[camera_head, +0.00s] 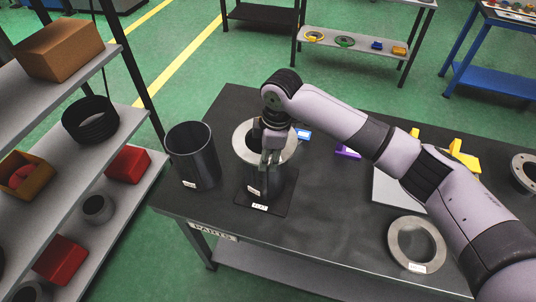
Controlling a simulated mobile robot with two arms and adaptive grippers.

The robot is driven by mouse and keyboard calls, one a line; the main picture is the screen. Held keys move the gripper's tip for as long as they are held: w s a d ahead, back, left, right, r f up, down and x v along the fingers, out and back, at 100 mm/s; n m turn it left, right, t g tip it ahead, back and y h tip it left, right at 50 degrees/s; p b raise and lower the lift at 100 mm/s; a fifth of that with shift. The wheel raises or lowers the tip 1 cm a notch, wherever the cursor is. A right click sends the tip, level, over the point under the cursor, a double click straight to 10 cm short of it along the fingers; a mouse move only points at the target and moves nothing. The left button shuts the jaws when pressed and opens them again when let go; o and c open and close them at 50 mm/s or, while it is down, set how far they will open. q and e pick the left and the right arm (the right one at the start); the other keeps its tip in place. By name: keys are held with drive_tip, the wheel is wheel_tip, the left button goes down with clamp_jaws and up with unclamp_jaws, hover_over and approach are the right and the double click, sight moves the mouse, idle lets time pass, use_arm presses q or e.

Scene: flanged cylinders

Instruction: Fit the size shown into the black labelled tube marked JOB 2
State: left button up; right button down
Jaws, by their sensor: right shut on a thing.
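My right gripper (269,160) points down at a grey metal flange ring (240,143) and is shut on it at its near side. The ring lies over the mouth of a black tube (284,185), its hole partly hidden by my gripper. Whether the ring is fully seated I cannot tell. This tube has a small white label, too small to read, and stands on a dark mat (243,202) with another label. A second black labelled tube (193,160) stands upright and open to the left. Another grey flange ring (401,240) lies flat at the table's right front. My left gripper is not in view.
The dark table (330,215) has clear room between the mat and the loose ring. A blue item (304,135), a purple item (347,152) and yellow pieces (465,158) lie farther back. Another flange (524,172) is at the right edge. Loaded shelves (85,155) stand close left.

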drive_tip(key=shift+f, duration=0.45)
idle(0.3)
drive_tip(key=c, duration=1.6)
unclamp_jaws()
drive_tip(key=shift+c, duration=0.2)
drive_tip(key=o, duration=0.5)
drive_tip(key=shift+c, duration=0.2)
drive_tip(key=shift+s+d+r, duration=0.1)
drive_tip(key=shift+d+r, duration=0.05)
drive_tip(key=shift+r, duration=1)
drive_tip(key=shift+s+d+r, duration=0.1)
drive_tip(key=shift+d+r, duration=0.05)
drive_tip(key=shift+r, duration=1)
drive_tip(key=shift+d+r, duration=0.1)
drive_tip(key=shift+r, duration=1.05)
